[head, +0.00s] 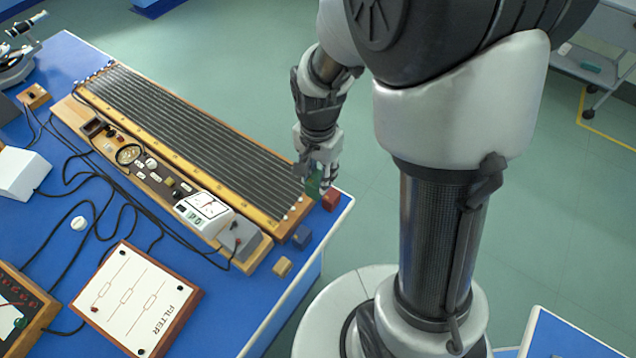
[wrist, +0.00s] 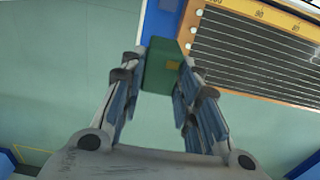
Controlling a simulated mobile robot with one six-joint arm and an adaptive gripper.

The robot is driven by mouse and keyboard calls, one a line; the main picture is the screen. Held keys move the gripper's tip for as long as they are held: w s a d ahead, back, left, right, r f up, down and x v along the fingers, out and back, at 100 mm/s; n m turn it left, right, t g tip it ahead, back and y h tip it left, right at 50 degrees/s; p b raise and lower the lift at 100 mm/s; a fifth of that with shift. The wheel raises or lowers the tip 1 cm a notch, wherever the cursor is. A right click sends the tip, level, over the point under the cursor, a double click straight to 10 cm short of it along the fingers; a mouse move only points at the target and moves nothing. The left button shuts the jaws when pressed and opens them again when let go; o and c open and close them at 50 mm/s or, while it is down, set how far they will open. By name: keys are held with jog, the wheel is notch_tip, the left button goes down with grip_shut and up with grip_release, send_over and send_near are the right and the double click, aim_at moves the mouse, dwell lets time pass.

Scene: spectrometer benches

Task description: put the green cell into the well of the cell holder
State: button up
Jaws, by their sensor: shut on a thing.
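My gripper (head: 318,174) is shut on the green cell (head: 313,189), above the right end of the blue bench near the corner of the long wire board. In the wrist view the green cell (wrist: 160,66) sits between the two fingertips, a dark green block with a small yellow-brown patch. The fingers partly hide it in the head view.
A red block (head: 331,201), a blue block (head: 302,237) and a yellow block (head: 282,267) stand along the bench's right edge. The wire board (head: 190,135), a meter (head: 203,211), a filter panel (head: 135,300) and black cables crowd the bench. Open floor lies beyond.

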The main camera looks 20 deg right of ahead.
aim_at(318, 176)
jog(key=shift+r+p, duration=1.5)
jog(key=shift+r, duration=1.1)
jog(key=shift+f, duration=0.1)
